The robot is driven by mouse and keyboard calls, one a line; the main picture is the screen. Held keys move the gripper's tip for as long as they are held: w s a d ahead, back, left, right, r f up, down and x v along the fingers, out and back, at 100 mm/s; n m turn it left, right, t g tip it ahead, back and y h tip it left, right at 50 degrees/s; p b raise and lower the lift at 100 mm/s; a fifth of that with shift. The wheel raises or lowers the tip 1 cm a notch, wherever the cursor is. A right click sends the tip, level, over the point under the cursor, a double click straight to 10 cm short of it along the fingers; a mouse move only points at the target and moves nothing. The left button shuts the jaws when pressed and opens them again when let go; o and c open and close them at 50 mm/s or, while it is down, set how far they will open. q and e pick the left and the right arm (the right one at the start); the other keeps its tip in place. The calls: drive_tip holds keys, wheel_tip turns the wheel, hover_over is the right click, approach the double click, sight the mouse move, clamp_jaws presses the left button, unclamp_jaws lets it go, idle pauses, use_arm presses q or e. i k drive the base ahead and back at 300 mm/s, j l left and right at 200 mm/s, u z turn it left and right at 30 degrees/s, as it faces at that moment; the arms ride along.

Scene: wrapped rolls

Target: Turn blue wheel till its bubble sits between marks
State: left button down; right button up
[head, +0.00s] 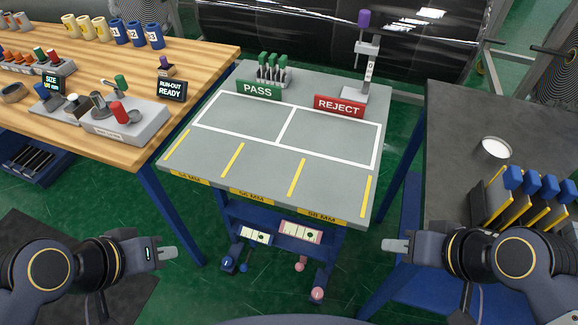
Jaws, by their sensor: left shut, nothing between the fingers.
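A blue wheel (227,264) sits low under the front of the grey table, at the left end of its blue frame. A white level plate (255,236) with a small dark-green window is above it; the bubble and marks are too small to read. A pink wheel (317,293) and a pink-edged level plate (298,233) are to the right. My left gripper (174,252) is shut and empty, left of the blue wheel and apart from it. My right gripper (386,245) is right of the pink wheel, touching nothing; its finger gap cannot be made out.
The grey table (270,190) has white outlines and yellow strips, with PASS (258,90) and REJECT (339,105) signs at the back. A wooden bench (200,60) stands left. A dark table (455,130) with a blue-topped rack (530,200) stands right.

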sight(228, 262)
drive_tip(key=k+l, duration=0.15)
drive_tip(key=k, duration=0.25)
drive_tip(key=k+l, duration=0.1)
drive_tip(key=k, duration=0.35)
drive_tip(key=k+l, duration=0.15)
drive_tip(key=k, duration=0.25)
